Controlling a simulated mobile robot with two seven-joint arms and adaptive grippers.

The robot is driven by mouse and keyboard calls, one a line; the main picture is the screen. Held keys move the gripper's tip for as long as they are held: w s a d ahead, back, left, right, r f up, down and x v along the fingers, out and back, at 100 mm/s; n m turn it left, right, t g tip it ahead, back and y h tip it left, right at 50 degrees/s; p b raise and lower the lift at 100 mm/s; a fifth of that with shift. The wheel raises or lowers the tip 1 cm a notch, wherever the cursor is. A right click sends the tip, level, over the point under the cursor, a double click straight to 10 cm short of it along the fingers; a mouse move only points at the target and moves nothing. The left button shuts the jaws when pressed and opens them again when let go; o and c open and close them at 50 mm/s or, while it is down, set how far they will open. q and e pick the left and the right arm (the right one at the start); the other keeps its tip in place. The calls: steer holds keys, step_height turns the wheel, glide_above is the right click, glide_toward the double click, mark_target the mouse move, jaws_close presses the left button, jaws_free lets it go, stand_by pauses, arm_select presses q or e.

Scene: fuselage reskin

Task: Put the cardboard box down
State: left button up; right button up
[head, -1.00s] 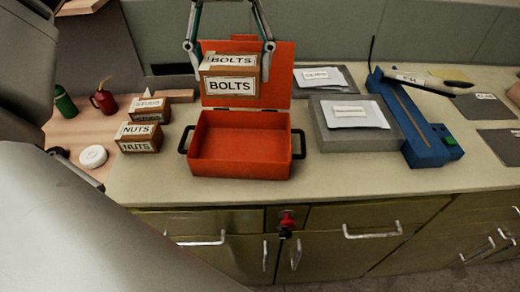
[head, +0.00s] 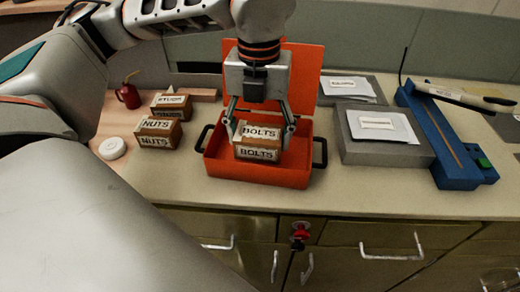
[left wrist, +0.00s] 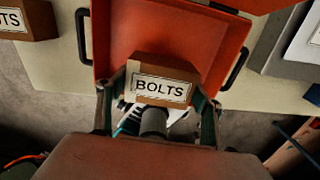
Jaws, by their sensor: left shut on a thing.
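The cardboard box labelled BOLTS (head: 258,143) is in my left gripper (head: 260,128), whose two fingers close on its left and right sides. The box is upright, inside the outline of the open orange case (head: 217,165). I cannot tell whether it touches the case floor. In the left wrist view the box (left wrist: 160,88) shows between the fingers (left wrist: 160,100), with the orange case (left wrist: 150,25) behind it. The case lid (head: 303,75) stands open at the back. My right gripper is in neither view.
Boxes labelled NUTS (head: 157,133) and STUDS (head: 171,104) stand left of the case, near a white round lid (head: 112,148) and a red oil can (head: 128,95). A grey slab with papers (head: 365,150) and a blue tool (head: 445,150) lie to the right.

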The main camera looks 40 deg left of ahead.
mark_target(259, 151)
arm_select(q)
steer(key=shift+f+b, duration=0.3)
steer(key=shift+f, duration=1.95)
steer(key=o, duration=1.1)
steer(key=shift+f, duration=0.15)
steer(key=o, duration=0.4)
